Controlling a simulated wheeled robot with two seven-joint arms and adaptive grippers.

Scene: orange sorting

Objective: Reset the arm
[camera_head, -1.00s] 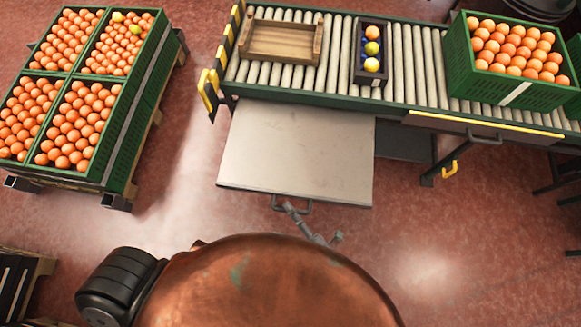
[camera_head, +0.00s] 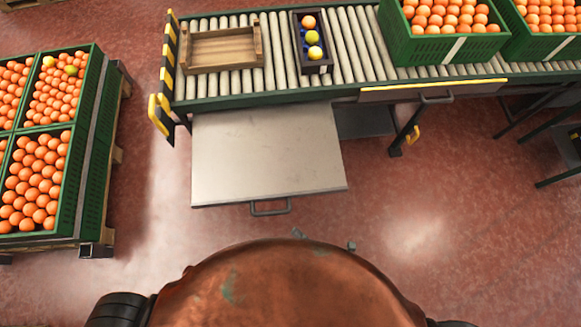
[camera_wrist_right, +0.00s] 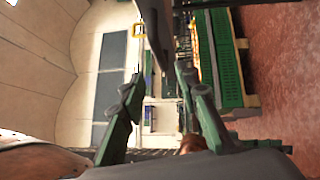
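My right gripper (camera_head: 325,240) shows in the head view only as two small grey tips. They stick out past the far edge of my copper-coloured body, over the floor in front of the metal table. In the right wrist view, the right gripper (camera_wrist_right: 160,82) has its two dark green fingers spread apart. I see nothing held between them. Most of the right arm is hidden behind my body in the head view. My left gripper is not in view.
A roller conveyor (camera_head: 350,52) carries an empty wooden tray (camera_head: 222,68), a small dark crate (camera_head: 317,68) with fruit and a blue item, and green orange crates (camera_head: 425,46). A bare metal table (camera_head: 265,150) stands before it. Orange crates (camera_head: 88,150) stand left. Red floor is clear between.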

